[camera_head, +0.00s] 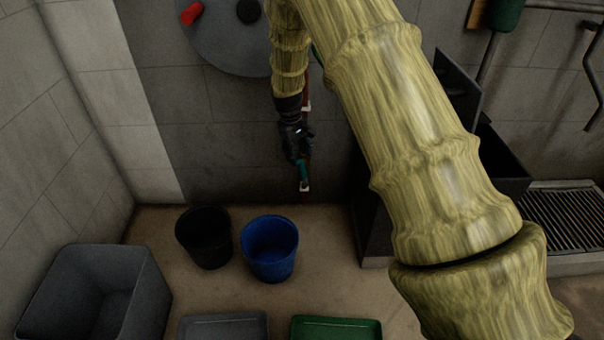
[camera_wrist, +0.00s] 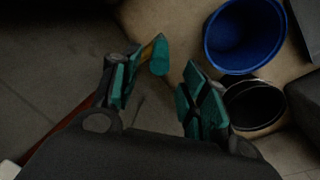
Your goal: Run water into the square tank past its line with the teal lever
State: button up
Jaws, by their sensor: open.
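My gripper (camera_head: 302,172) points downward close to the back wall, beside a thin red pipe (camera_head: 307,100) with pale fittings. In the wrist view my gripper (camera_wrist: 160,80) has its two teal-padded fingers apart. A rounded teal end with a yellowish part (camera_wrist: 160,56), which looks like the teal lever, shows by the left fingertip; I cannot tell whether it touches. A dark square-sided tank (camera_head: 505,170) stands at the right, partly hidden behind my arm. A grey square open bin (camera_head: 150,285) stands at lower left. I cannot tell which is the named tank; no fill line or water is visible.
A black bucket (camera_head: 203,238) and a blue bucket (camera_head: 269,247) stand on the floor below my gripper. A grey tray (camera_head: 222,327) and a green tray (camera_head: 336,328) lie nearer. A floor grate (camera_head: 565,215) is at the right. A round panel (camera_head: 225,45) is on the wall.

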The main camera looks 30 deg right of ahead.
aim_at(302, 171)
jog(key=f+b, duration=0.1)
jog(key=f, duration=0.2)
jog(key=d+f+b, duration=0.1)
jog(key=f, duration=0.2)
jog(key=f+b, duration=0.1)
jog(key=f, duration=0.2)
jog(key=shift+w+d+f+b, duration=0.1)
jog(key=shift+d+b, duration=0.15)
jog(key=shift+b, duration=0.05)
grip_shut()
